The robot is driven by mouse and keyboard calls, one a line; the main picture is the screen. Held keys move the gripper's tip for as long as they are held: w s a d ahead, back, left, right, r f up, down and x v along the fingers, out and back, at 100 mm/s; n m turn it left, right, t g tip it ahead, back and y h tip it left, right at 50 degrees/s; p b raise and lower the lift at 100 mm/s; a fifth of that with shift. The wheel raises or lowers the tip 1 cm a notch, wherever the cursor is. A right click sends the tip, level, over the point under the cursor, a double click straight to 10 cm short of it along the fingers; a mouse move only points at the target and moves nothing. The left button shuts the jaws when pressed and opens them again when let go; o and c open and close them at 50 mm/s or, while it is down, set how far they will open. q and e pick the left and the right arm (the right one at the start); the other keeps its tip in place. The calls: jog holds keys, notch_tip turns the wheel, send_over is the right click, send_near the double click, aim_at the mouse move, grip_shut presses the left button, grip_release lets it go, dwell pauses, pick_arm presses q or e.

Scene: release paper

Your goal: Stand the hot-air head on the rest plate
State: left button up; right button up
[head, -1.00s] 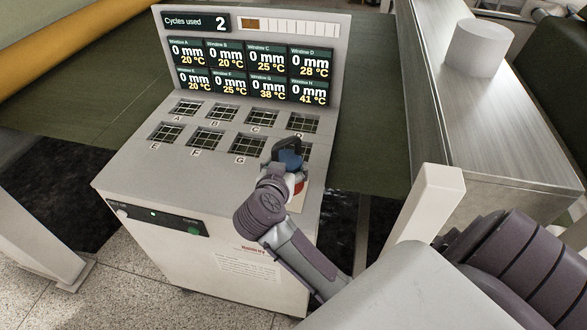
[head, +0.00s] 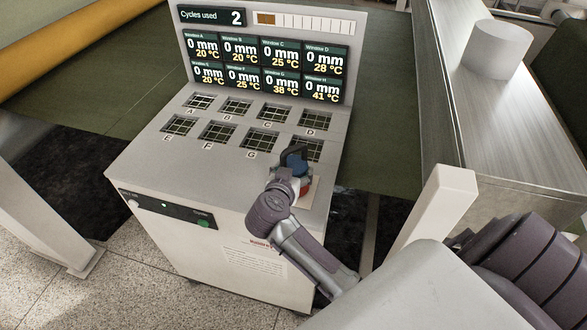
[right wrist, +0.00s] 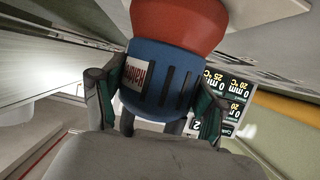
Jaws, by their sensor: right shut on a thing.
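The hot-air head, a blue body with a flared red end, is in my right gripper (head: 297,168). In the right wrist view the head (right wrist: 165,65) fills the gap between the two fingers, and the gripper is shut on its blue body. In the head view it shows only in part behind the gripper, red end (head: 306,186) low, close over the pale rest plate (head: 311,197) at the machine top's right front corner. I cannot tell whether the red end touches the plate. My left gripper is not in view.
The white machine (head: 150,160) has several lettered grid windows; window H (head: 311,147) lies just behind the gripper. A display panel (head: 262,60) stands at its back. A white post (head: 435,215) and a metal bench (head: 480,130) with a white cylinder (head: 497,50) are on the right.

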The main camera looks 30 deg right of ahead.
jog(key=shift+r, duration=0.1)
jog(key=o, duration=1.8)
jog(key=b+v, duration=0.1)
jog(key=v, duration=1.1)
jog(key=shift+a, duration=0.1)
